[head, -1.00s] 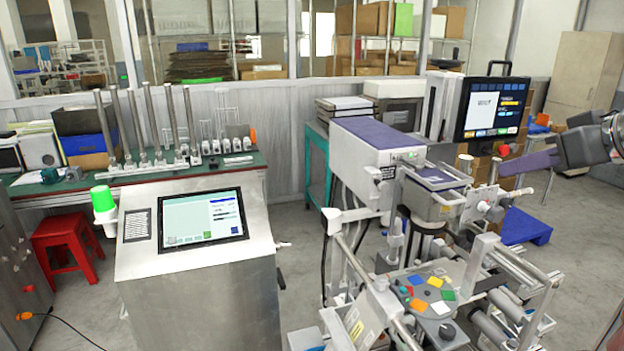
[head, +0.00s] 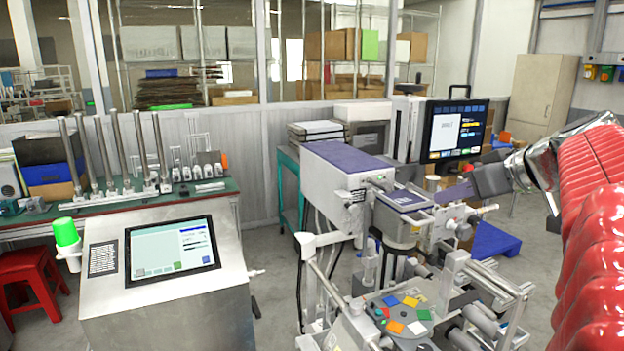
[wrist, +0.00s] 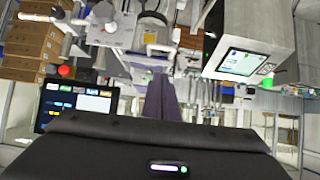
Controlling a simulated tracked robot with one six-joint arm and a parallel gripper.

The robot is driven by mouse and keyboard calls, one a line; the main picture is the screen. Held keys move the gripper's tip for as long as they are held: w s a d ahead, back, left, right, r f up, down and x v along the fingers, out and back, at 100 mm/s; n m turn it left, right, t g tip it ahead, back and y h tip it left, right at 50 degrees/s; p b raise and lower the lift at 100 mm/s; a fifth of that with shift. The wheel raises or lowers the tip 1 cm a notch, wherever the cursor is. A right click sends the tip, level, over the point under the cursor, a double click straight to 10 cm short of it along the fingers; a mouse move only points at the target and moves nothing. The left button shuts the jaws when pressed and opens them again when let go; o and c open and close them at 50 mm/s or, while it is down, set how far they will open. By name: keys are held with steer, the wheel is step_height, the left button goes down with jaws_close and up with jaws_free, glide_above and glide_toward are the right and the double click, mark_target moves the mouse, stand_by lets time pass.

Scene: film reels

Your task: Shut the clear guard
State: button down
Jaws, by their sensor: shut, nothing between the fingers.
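A framed pane that looks like the clear guard (head: 405,198) lies over the small printing unit of the machine in the head view. Its pane is see-through or dark, and I cannot tell its exact angle. My gripper (head: 439,197) has dark jaws with purple fingers pressed together, just right of that frame. I cannot tell whether they touch. In the wrist view, my gripper (wrist: 160,80) shows its purple fingers shut, pointing at the machine with nothing between them. The guard cannot be made out clearly there.
A rotary plate (head: 402,316) with coloured squares sits below the unit. A monitor (head: 458,130) stands close behind my gripper. A white box with a purple top (head: 345,158) is left of the guard. A touchscreen console (head: 172,250) stands at front left.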

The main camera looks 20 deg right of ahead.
steer(key=w+f, duration=0.3)
steer(key=f, duration=0.2)
steer(key=shift+f, duration=0.2)
